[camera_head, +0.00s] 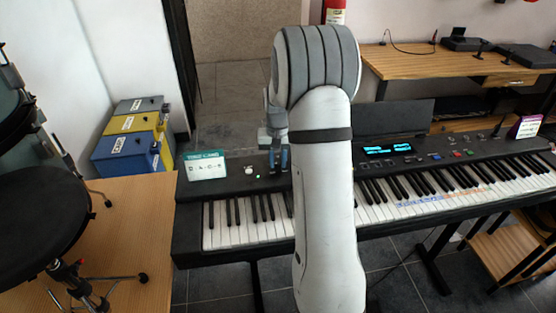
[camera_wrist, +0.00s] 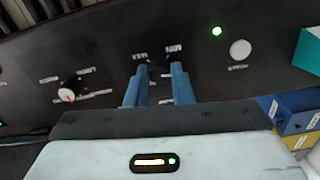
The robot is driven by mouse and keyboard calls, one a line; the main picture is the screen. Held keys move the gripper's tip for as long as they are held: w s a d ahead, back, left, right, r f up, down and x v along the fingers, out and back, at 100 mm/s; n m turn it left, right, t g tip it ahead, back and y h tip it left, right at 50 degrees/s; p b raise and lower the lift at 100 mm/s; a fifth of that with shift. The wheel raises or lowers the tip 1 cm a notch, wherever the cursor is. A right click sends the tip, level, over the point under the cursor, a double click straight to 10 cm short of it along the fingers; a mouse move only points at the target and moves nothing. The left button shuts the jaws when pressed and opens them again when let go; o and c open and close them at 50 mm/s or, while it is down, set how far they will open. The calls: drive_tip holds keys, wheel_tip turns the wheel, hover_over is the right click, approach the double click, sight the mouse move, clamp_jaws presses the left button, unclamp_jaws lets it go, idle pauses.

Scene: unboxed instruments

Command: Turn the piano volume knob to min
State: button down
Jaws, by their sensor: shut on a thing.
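The black piano (camera_head: 188,222) stands across the middle of the head view, its control panel behind the keys. My gripper (camera_head: 278,168) points down at the left part of this panel. In the wrist view my gripper (camera_wrist: 159,74) has its two blue fingers on either side of a small dark knob (camera_wrist: 158,67), shut on it. A second knob (camera_wrist: 68,95) with a pale, red-marked face is to the left in the wrist view.
A round white button (camera_wrist: 240,49) and a green light (camera_wrist: 217,31) are on the panel. A teal-and-white card (camera_head: 207,167) stands at the piano's left end. A lit display (camera_head: 388,149) is right of my arm. Stacked boxes (camera_head: 127,153) and a drum (camera_head: 38,225) are at left.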

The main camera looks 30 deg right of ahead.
sight(278, 163)
drive_tip(key=n, duration=0.5)
drive_tip(key=shift+n, duration=0.3)
drive_tip(key=n, duration=0.4)
drive_tip(key=shift+n, duration=0.4)
drive_tip(key=c, duration=1.3)
unclamp_jaws()
drive_tip(key=shift+o, duration=0.2)
drive_tip(key=shift+r, duration=3.95)
